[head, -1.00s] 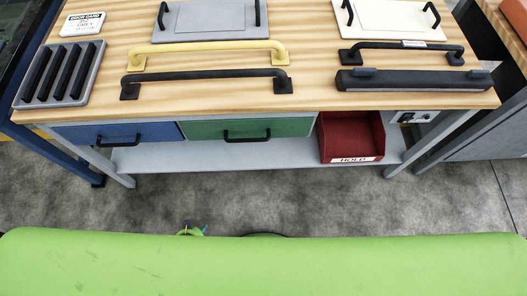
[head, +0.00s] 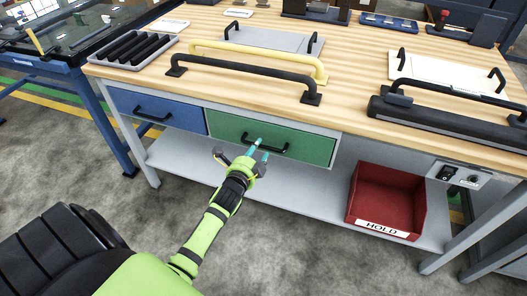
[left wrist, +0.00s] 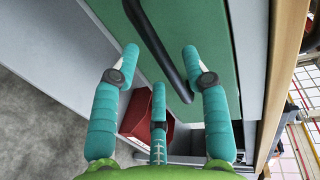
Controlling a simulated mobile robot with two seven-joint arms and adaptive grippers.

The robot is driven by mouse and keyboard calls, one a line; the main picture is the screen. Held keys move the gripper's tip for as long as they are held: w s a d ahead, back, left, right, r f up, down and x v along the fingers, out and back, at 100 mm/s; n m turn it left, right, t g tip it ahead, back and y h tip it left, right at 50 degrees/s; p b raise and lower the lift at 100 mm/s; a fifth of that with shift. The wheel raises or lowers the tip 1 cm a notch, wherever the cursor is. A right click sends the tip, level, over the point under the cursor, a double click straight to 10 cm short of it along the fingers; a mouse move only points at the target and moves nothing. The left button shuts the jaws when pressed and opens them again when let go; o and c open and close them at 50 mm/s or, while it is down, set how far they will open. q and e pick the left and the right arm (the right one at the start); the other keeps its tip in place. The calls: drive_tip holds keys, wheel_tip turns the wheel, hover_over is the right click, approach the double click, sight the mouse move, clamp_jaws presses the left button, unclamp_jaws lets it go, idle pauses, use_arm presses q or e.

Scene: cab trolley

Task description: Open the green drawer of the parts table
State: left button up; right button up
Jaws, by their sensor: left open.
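The green drawer (head: 308,146) sits under the wooden top of the parts table (head: 226,82), and its front looks flush and closed. Its black bar handle (head: 278,150) runs across the front. My left gripper (head: 261,147) reaches up to the handle with its teal fingers open. In the left wrist view the dark handle (left wrist: 158,45) crosses the green drawer front (left wrist: 207,25), passing between the open fingertips (left wrist: 160,53). I cannot tell whether any finger touches it. My right gripper is not in view.
A blue drawer (head: 175,122) is left of the green one. A red HOLD bin (head: 372,190) stands on the grey lower shelf (head: 290,200) at the right. Black and yellow handles (head: 300,68) lie on the tabletop. The floor in front is clear.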

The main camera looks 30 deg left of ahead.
use_arm(q)
drive_tip(key=shift+x, duration=1.45)
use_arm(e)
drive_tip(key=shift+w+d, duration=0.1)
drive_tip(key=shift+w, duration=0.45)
use_arm(q)
drive_tip(key=shift+d, duration=0.15)
clamp_jaws()
drive_tip(key=shift+s, duration=0.1)
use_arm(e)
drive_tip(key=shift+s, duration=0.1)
